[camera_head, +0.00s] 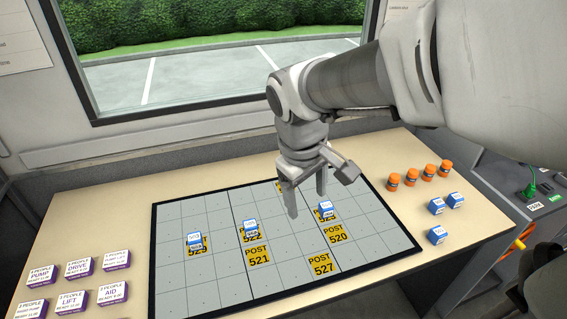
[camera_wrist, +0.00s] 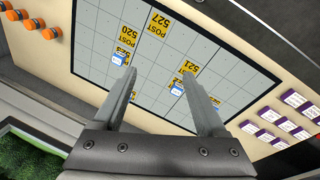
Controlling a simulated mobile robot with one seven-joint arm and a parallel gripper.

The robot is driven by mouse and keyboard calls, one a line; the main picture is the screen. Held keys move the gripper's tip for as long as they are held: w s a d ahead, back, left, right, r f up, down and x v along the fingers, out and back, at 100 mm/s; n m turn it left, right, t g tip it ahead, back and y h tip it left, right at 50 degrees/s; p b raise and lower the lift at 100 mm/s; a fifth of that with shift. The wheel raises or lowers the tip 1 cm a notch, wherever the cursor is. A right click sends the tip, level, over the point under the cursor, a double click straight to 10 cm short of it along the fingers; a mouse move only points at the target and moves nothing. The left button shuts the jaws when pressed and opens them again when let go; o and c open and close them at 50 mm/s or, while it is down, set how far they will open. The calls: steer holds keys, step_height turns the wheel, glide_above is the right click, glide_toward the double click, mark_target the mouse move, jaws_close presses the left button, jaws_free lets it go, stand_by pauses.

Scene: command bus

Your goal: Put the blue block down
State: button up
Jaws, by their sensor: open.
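My gripper (camera_head: 307,204) is above the gridded board with its jaws apart and nothing between them; the wrist view shows the same empty gap (camera_wrist: 159,75). Three blue-and-white blocks rest on yellow POST labels: one at the left (camera_head: 194,240), one in the middle (camera_head: 250,226) and one to the right of my gripper (camera_head: 325,209). In the wrist view, the right-hand one (camera_wrist: 118,59) is beside one finger and the middle one (camera_wrist: 177,89) beside the other. Which of these is the task's block, I cannot tell. The labels under the blocks are partly hidden.
The gridded board (camera_head: 290,271) lies on the pale table, with bare labels such as POST 527 (camera_head: 320,264). Several white-and-purple cards (camera_head: 76,270) lie at the left. Several orange cylinders (camera_head: 411,177) and three more blue blocks (camera_head: 437,234) stand at the right.

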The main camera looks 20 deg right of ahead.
steer(key=s+a+r+m+t+y, duration=0.1)
steer(key=s+r+m+t, duration=0.3)
steer(key=s, duration=0.4)
steer(key=shift+s+a+r+m+y, duration=0.3)
steer(key=shift+a+r+y, duration=0.1)
steer(key=shift+a+r, duration=0.15)
